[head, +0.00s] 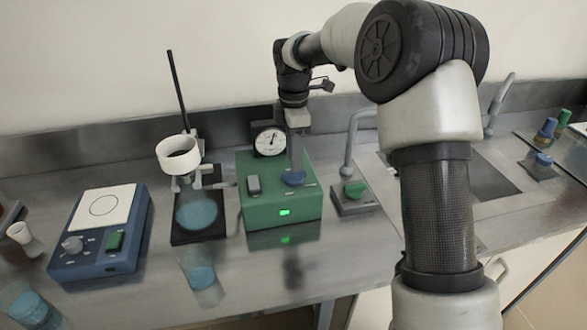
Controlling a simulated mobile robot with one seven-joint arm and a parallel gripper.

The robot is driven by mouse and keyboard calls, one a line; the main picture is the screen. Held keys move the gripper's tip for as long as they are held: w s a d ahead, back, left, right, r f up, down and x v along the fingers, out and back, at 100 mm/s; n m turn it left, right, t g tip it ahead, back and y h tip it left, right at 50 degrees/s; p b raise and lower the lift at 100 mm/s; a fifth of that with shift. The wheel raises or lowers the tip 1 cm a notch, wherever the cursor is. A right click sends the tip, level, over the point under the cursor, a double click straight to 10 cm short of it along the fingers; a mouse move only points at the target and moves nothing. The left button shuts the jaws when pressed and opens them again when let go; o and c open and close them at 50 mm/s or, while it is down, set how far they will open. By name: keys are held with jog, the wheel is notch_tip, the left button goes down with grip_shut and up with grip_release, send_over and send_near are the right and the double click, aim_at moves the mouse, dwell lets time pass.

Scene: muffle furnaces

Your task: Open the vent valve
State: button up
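A green pump box (260,206) stands on the bench in the middle of the head view, with a round dial gauge (270,139) at its back. On its top are a grey switch (254,185) and a blue knob (293,179), which looks like the vent valve; the label beside it is too small to read. My gripper (297,160) points down just above the blue knob. Its fingers look thin and close together; I cannot tell whether they are open or shut, or whether they touch the knob. A green light shows on the box's front.
A filter flask (197,212) with a white funnel (178,154) on a stand is left of the box. A blue hotplate (100,236) is further left.

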aim_at(293, 176)
jog(key=shift+f, duration=2)
grip_shut()
